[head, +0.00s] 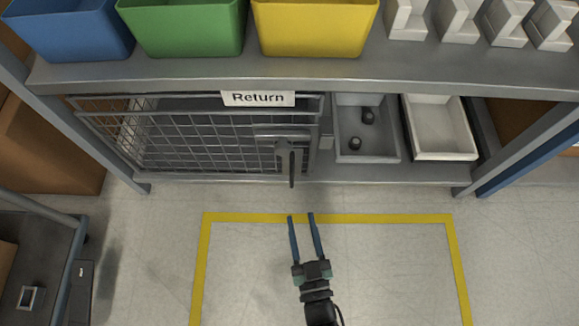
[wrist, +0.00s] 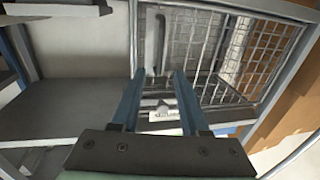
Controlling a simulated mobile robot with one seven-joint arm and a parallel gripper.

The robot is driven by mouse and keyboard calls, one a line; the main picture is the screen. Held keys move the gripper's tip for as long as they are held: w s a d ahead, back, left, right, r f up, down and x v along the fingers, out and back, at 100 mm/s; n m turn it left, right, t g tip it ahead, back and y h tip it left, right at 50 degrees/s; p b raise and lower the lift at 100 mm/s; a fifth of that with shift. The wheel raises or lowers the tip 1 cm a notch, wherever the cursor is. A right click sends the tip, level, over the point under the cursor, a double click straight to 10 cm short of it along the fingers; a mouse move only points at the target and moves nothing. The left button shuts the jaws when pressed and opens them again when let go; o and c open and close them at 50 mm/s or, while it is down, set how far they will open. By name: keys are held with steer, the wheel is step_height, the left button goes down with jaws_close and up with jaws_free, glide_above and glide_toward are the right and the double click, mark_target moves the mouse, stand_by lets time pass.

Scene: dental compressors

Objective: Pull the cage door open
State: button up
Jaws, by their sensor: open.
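The cage door (head: 200,145) is a grey wire-mesh panel under the shelf, on the left of the unit; it looks closed or nearly so. Its dark upright handle (head: 291,165) sits on a plate at the door's right side. My gripper (head: 300,214) is open and empty, its two blue fingers pointing at the unit, a little in front of and below the handle in the picture. In the wrist view the mesh (wrist: 240,45) is at the upper right and the handle (wrist: 152,45) shows just beyond the fingertips, apart from them.
A "Return" sign (head: 258,98) hangs on the shelf edge above the door. A grey bin (head: 346,156) with two dark round items and a white bin (head: 441,157) stand to the right. Blue, green and yellow bins (head: 315,30) stand above. The yellow-outlined floor (head: 390,270) is clear.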

mark_target(293, 180)
steer(key=w+b, duration=0.1)
steer(key=w, duration=0.2)
steer(key=w+a+b, duration=0.1)
steer(key=w+b, duration=0.1)
steer(key=w, duration=0.2)
steer(key=w+a+b, duration=0.1)
steer(key=w+b, duration=0.1)
steer(key=w, duration=0.1)
steer(key=shift+w+a, duration=0.1)
steer(key=shift+w, duration=0.1)
steer(key=shift+w+a+r+b, duration=0.1)
steer(key=shift+w+b, duration=0.2)
steer(key=shift+w, duration=0.4)
steer(key=shift+c, duration=0.3)
jaws_close()
